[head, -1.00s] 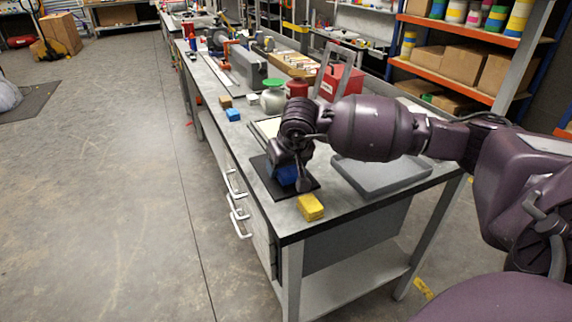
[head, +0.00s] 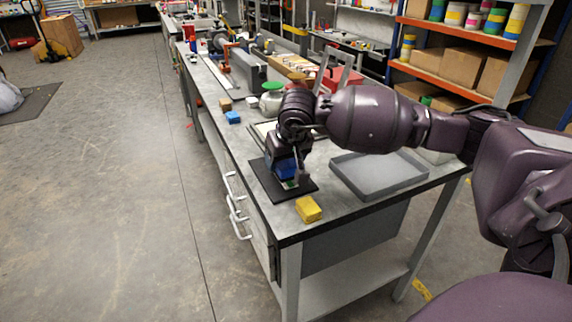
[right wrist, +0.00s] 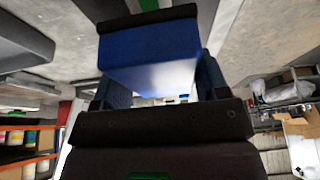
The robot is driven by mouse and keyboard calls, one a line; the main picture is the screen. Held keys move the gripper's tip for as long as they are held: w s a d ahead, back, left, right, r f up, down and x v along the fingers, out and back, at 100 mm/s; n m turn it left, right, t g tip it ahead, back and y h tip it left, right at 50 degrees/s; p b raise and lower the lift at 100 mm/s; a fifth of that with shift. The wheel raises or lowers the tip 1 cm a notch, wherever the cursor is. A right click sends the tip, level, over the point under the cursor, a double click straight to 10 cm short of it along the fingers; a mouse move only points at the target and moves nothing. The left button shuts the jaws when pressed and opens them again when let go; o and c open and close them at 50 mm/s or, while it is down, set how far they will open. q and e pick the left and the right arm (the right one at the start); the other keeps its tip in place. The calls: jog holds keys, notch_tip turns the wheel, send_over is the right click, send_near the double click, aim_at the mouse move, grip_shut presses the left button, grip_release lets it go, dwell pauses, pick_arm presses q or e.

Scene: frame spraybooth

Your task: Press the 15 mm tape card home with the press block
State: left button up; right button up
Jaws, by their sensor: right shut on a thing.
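My right gripper (head: 288,158) points down over a black mat (head: 268,183) near the bench's front edge. It is shut on a blue block (head: 287,168), which I take to be the press block. In the right wrist view the blue block (right wrist: 150,58) sits between the fingers, with a dark pad on its far end. A small green and pale patch (head: 291,184), perhaps the tape card, shows on the mat just below the block. The arm and block hide most of it, so I cannot tell how it is seated. My left gripper is out of view.
A yellow block (head: 308,209) lies just in front of the mat. A grey tray (head: 378,190) stands to its right. A small blue block (head: 233,117), a wooden block (head: 225,104) and a green-lidded jar (head: 271,96) are farther back.

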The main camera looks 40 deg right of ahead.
jog(key=shift+r+p, duration=0.4)
jog(key=shift+r, duration=1.65)
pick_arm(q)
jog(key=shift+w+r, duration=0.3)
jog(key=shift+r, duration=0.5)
